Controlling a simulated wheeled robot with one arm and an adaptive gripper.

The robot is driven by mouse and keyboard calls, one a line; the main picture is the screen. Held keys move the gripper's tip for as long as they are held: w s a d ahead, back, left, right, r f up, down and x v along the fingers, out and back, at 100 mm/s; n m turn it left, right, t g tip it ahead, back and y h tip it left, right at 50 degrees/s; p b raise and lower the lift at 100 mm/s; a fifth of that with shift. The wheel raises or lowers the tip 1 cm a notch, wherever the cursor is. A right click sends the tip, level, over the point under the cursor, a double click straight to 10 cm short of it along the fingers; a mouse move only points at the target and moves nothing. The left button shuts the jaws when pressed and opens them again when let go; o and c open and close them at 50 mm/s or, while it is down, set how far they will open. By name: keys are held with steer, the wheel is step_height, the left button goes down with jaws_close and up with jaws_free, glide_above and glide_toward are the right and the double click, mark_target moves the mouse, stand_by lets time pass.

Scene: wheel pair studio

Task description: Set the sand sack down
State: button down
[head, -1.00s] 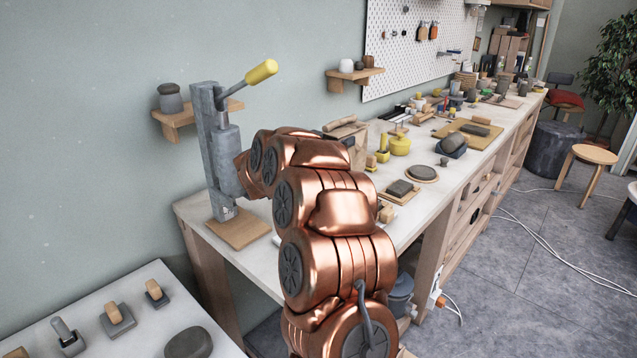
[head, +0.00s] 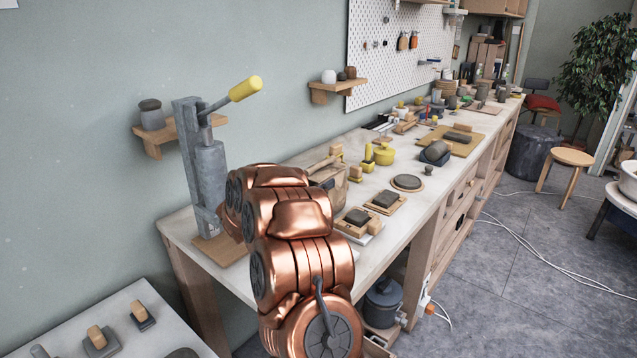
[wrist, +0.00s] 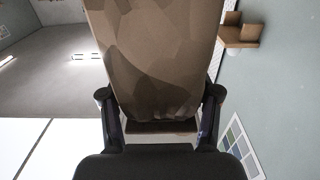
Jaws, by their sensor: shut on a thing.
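The sand sack (wrist: 155,60) is a tan-brown, creased bag that fills the upper middle of the wrist view. My gripper (wrist: 160,94) is shut on it, with one dark finger on each side. In the head view my copper arm hides the gripper. A tan, sack-like shape (head: 339,183) shows just behind the arm over the near part of the bench and appears to be the same sack. Whether its underside touches the bench top cannot be seen.
A shelf (head: 330,90) juts from the wall. A white table (head: 170,318) stands at the lower left.

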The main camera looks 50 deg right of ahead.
steer(key=shift+f, duration=0.2)
steer(key=shift+c, duration=0.9)
jaws_free()
